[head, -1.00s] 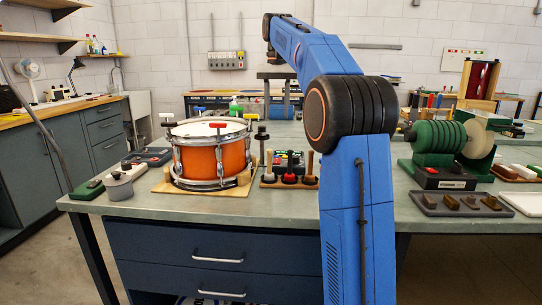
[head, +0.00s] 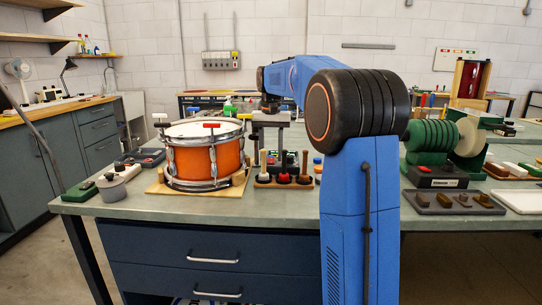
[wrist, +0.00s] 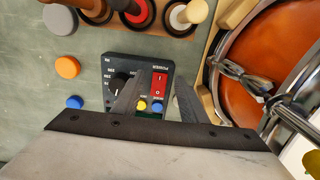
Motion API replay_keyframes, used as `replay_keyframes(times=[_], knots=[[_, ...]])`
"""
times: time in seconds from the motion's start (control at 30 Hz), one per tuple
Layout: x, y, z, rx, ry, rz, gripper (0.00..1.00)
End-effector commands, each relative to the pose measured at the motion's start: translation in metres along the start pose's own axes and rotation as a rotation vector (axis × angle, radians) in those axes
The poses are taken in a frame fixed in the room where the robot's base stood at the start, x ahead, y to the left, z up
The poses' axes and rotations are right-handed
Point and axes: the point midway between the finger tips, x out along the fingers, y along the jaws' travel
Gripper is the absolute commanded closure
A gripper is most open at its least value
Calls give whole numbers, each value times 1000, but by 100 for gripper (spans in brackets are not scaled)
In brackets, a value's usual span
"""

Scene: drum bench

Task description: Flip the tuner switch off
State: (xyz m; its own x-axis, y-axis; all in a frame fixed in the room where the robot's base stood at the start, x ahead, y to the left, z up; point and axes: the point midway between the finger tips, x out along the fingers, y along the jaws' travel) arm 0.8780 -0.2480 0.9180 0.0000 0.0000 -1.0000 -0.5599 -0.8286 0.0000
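The tuner is a dark box (wrist: 118,70) with a black knob (wrist: 118,84), a yellow and a blue button, and a red rocker switch (wrist: 160,84) marked I and O. In the wrist view it lies beyond my fingers, and one finger covers part of its face. Which side of the switch is pressed I cannot tell. My gripper (wrist: 157,98) is open and empty, with the switch showing between its two fingers. In the head view my gripper (head: 269,140) points down above the bench, behind the mallet rack; the tuner is mostly hidden there.
An orange drum (head: 193,160) on a wooden board stands close to the left of my gripper. The mallet rack (head: 284,181) stands in front of the tuner. Orange and blue round caps (wrist: 67,67) lie beside the tuner.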

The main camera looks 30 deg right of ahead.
Motion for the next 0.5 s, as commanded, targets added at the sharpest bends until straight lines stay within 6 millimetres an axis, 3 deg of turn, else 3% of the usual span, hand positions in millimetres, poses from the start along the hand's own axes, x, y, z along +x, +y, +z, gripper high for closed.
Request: replay_keyframes(times=[0.4, 0.43, 0.5], knots=[[9, 0, 0, 0, 0, 0, 61], [9, 0, 0, 0, 0, 0, 63], [9, 0, 0, 0, 0, 0, 80]])
